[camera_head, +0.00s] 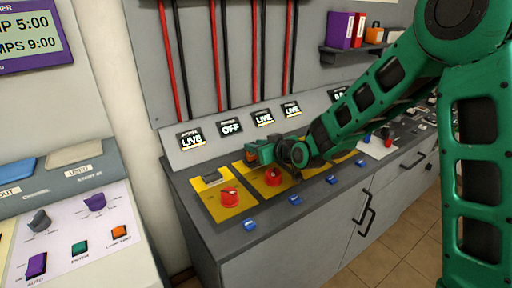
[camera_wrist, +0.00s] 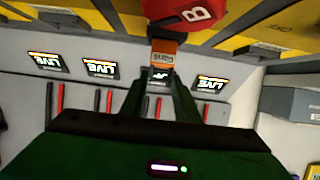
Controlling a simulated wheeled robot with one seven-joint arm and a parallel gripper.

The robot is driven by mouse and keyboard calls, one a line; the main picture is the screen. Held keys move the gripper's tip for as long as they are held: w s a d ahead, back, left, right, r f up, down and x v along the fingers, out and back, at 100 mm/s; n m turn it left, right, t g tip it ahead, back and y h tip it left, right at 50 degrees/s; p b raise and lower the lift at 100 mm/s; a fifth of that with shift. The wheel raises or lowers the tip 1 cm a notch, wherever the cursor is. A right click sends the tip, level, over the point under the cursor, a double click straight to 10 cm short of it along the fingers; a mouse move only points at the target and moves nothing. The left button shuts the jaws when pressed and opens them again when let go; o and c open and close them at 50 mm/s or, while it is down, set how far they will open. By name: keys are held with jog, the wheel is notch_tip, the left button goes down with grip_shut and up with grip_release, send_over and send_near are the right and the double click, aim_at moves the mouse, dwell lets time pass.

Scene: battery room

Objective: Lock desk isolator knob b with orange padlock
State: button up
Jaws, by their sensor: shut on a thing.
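My gripper (camera_head: 254,154) is shut on the orange padlock (camera_wrist: 163,56), which carries a pale label and sits between the fingertips in the wrist view. In the head view the padlock is mostly hidden by the gripper. The red knob marked B (camera_wrist: 188,12) is right beside the padlock in the wrist view, partly cut off by the top edge. In the head view this knob (camera_head: 272,177) is on the second yellow plate, just below my gripper. I cannot tell whether the padlock touches the knob or plate.
Another red knob (camera_head: 230,198) is on the nearest yellow plate. Several blue pieces (camera_head: 250,225) line the desk's front edge. The display behind knob B reads OFF (camera_head: 230,128); its neighbour reads LIVE (camera_head: 191,138). A separate white console (camera_head: 75,235) stands at left.

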jog(key=shift+f, duration=0.5)
jog(key=o, duration=0.8)
jog(key=shift+v, duration=5.5)
